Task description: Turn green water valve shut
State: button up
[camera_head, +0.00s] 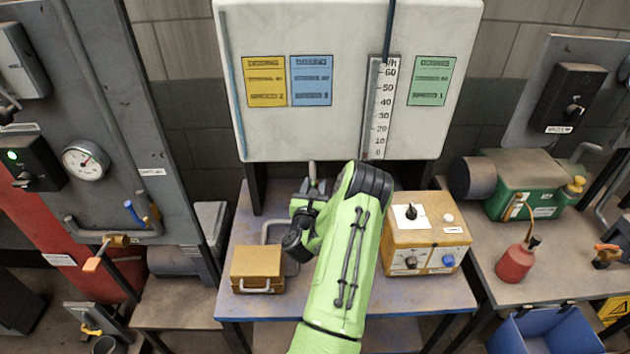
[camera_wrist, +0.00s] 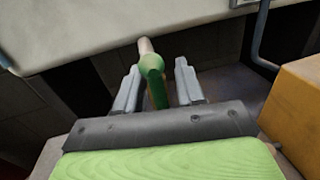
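A green, rounded piece (camera_wrist: 153,68) with a pale tip, seemingly the green valve's handle, shows in the wrist view. It stands between the two grey fingers of my gripper (camera_wrist: 156,88), with a gap visible on the right side; I cannot tell if the left finger touches it. My gripper is open. In the head view my gripper (camera_head: 314,188) is over the back of the middle table, below the white board. The green valve cannot be made out there, with my arm and wrist in front.
A yellow-orange control box (camera_head: 425,233) stands close to the right of my arm. A brass-coloured box (camera_head: 257,268) is at the left. The white board (camera_head: 335,130) hangs just above. An orange-handled valve (camera_head: 93,264) is far left; a red oil can (camera_head: 515,262) is right.

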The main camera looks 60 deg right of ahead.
jog(key=shift+a+r, duration=0.1)
jog(key=shift+a, duration=0.1)
jog(key=shift+c, duration=0.3)
jog(key=shift+d, duration=0.1)
grip_shut()
